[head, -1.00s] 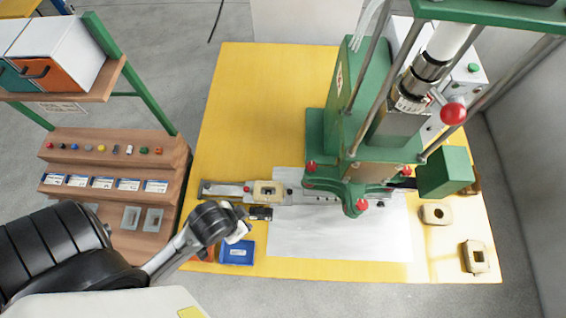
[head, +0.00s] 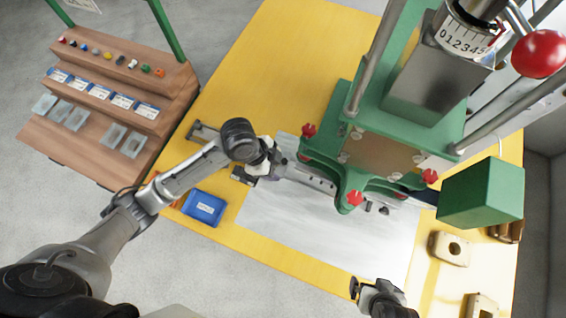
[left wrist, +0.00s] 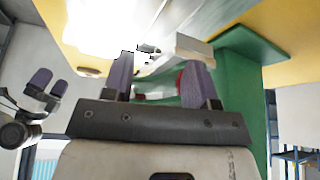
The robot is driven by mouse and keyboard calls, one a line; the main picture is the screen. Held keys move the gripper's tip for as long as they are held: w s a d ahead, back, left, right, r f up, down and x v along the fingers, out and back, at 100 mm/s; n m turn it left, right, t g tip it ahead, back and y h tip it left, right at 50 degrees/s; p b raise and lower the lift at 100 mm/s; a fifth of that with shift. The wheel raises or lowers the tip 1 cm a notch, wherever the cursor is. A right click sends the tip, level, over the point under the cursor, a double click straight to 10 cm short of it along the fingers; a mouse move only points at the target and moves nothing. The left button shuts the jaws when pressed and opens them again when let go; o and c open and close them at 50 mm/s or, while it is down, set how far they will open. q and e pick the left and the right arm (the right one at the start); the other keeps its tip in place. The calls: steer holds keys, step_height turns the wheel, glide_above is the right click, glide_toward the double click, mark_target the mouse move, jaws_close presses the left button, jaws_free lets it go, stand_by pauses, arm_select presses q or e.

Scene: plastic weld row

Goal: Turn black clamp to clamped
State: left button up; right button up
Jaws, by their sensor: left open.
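A small black part (head: 243,176), which may be the black clamp, sits beside the metal slide (head: 310,180) on the near side. I cannot read its position. My left gripper (head: 270,163) is over the slide, just right of this part, and covers the middle of the slide. In the left wrist view my left gripper (left wrist: 158,72) has its two purple fingers apart. A small black piece (left wrist: 146,48) shows beyond the gap, and I see no clear contact. My right gripper (head: 372,290) is at the bottom of the head view, away from the slide, its fingers apart.
The green press (head: 400,120) with red knobs stands over the slide's right end. A blue box (head: 204,208) lies on the yellow table near the left edge. Beige blocks (head: 450,248) lie at the right. A wooden parts rack (head: 105,130) stands left. The white sheet's front is clear.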

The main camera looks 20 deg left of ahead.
arm_select(q)
steer(key=w+a+f+m+g+b, duration=0.2)
steer(key=w+a+m+b, duration=0.2)
steer(key=w+a+b, duration=0.35)
arm_select(e)
steer(key=f, duration=0.9)
steer(key=shift+s+a+f, duration=0.1)
steer(key=shift+a+f, duration=0.25)
arm_select(q)
steer(key=b+x, duration=0.1)
steer(key=x, duration=0.3)
steer(key=w+b+x, duration=0.1)
steer(key=x, duration=0.3)
steer(key=d+x, duration=0.1)
steer(key=x, duration=0.3)
steer(key=shift+w+d+r+b, duration=0.15)
steer(key=shift+w+b, duration=0.1)
steer(key=shift+b, duration=0.15)
arm_select(e)
steer(key=f, duration=0.2)
steer(key=shift+d+f, duration=0.25)
steer(key=shift+f, duration=0.15)
arm_select(q)
steer(key=shift+x, duration=0.85)
arm_select(e)
steer(key=shift+a+f, duration=0.15)
